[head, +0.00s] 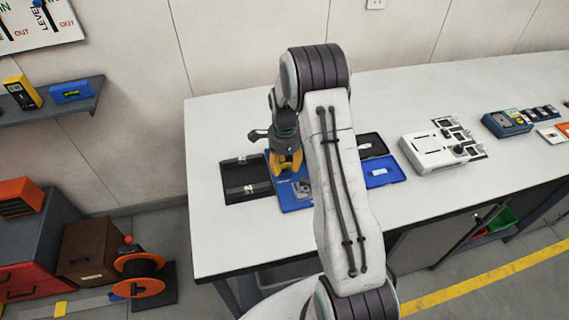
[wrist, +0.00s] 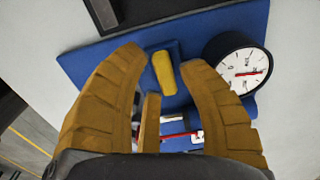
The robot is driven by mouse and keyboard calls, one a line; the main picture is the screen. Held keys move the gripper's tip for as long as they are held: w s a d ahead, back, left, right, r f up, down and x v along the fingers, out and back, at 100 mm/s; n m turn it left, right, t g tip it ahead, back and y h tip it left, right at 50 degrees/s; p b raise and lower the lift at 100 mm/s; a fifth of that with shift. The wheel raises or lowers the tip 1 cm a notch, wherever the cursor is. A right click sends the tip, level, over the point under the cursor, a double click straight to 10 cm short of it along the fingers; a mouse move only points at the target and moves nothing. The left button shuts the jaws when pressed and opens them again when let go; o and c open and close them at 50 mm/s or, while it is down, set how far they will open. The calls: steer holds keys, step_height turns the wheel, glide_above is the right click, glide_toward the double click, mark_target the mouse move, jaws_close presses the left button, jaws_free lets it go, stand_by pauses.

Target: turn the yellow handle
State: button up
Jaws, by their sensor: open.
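The yellow handle (wrist: 164,73) is a short, rounded bar on a dark blue mount on a blue board (wrist: 105,62). In the wrist view it lies slightly tilted between the tips of my gripper (wrist: 163,57). The two ochre fingers are spread wide, with a gap on both sides of the handle. I cannot tell how far above it they are. A narrow ochre piece shows between the fingers, lower down. In the head view my gripper (head: 287,163) points down over the blue board (head: 292,203), and I cannot make out the handle there.
A round white gauge (wrist: 238,66) with a red needle stands close to the right finger. A red bar (wrist: 180,135) crosses the board below the handle. A black tray (head: 243,190) lies left of the board, and an open blue case (head: 382,176) lies to its right.

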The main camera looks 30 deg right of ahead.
steer(key=shift+f, duration=0.15)
steer(key=shift+c, duration=0.2)
jaws_close()
